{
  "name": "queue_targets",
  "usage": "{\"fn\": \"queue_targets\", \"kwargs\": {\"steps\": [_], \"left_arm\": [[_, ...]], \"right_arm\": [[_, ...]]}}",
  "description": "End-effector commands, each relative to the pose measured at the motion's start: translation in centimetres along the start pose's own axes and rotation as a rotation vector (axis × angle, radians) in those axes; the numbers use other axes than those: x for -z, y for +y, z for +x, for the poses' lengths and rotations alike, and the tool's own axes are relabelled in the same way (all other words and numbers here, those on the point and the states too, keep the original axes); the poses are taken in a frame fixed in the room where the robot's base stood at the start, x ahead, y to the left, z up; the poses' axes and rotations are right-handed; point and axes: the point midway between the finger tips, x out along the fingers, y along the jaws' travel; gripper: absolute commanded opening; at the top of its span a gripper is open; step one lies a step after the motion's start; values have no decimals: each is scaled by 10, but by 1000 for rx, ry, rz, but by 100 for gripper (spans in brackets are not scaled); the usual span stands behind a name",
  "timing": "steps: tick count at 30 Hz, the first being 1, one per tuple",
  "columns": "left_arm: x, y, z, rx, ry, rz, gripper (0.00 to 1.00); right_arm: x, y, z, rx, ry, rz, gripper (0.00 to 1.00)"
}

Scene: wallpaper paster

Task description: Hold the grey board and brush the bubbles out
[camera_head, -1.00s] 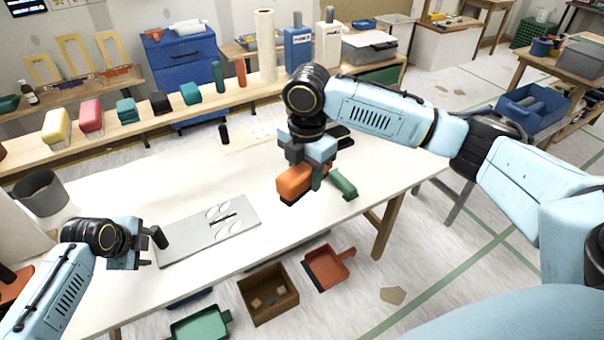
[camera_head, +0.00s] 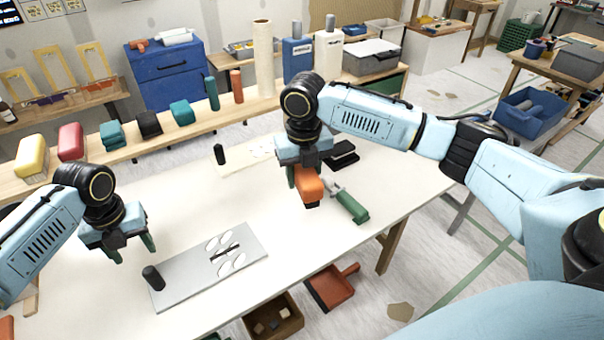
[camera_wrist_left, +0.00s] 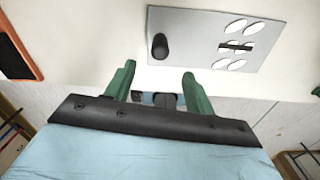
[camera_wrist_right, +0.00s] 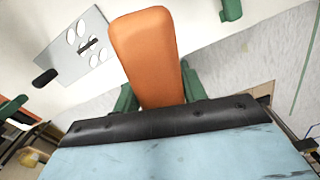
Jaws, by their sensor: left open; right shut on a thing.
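The grey board (camera_head: 190,285) lies flat on the white table, with an upright black handle (camera_head: 152,277) at its left end. White oval bubbles (camera_head: 231,262) and a dark strip mark its right half. My left gripper (camera_head: 132,251) is open and empty, behind and left of the handle, apart from it. In the left wrist view the board (camera_wrist_left: 190,55) lies beyond the open green fingers (camera_wrist_left: 155,85). My right gripper (camera_head: 308,178) is shut on an orange brush (camera_head: 309,190), held right of and behind the board. The brush (camera_wrist_right: 147,55) hides part of the right wrist view.
A green-handled tool (camera_head: 350,206) lies right of the orange brush, with a black block (camera_head: 342,153) behind. A pale sheet with a black handle (camera_head: 219,154) lies at the table's back. Coloured brushes line the rear bench (camera_head: 150,155). Bare table lies between board and right gripper.

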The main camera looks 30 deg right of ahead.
Motion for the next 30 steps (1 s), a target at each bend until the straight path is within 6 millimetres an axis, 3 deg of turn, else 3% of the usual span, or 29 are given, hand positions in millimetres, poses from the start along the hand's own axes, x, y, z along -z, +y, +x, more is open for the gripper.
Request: {"fn": "queue_targets", "kwargs": {"steps": [21, 30], "left_arm": [[0, 0, 98, 1, -2, -5, 54], [-1, 0, 116, 1, -2, -5, 54]], "right_arm": [[0, 0, 89, 0, -1, 3, 24], [0, 0, 105, -1, -1, 3, 24]]}}
